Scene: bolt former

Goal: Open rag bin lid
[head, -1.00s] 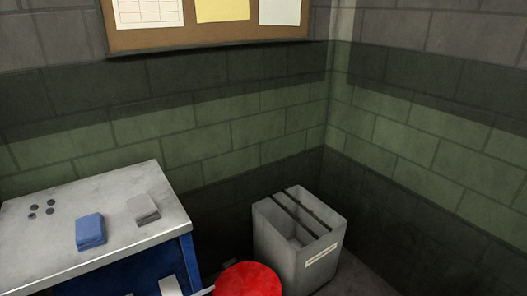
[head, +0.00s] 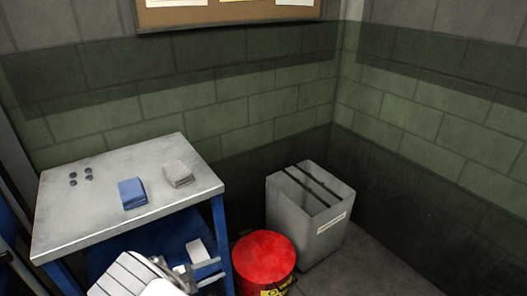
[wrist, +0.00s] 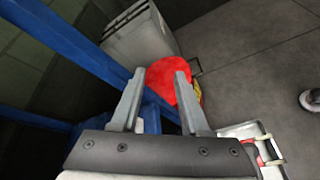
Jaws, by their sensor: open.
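The red round rag bin (head: 264,262) stands on the floor at the bottom centre of the head view. Its red lid (head: 263,248) looks shut, and a yellow label (head: 277,291) shows on its front. In the wrist view the red lid (wrist: 163,78) lies beyond and between my fingers. My gripper (head: 217,272) is open and empty, just left of the bin in the head view. The fingers also show in the wrist view (wrist: 160,74). I cannot tell how far they are from the lid.
A grey workbench (head: 105,205) with blue legs (head: 220,240) stands left of the bin. It carries a blue cloth stack (head: 132,193) and a grey stack (head: 178,173). A grey box-shaped bin (head: 322,235) stands behind right. Floor (head: 375,270) is clear at right.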

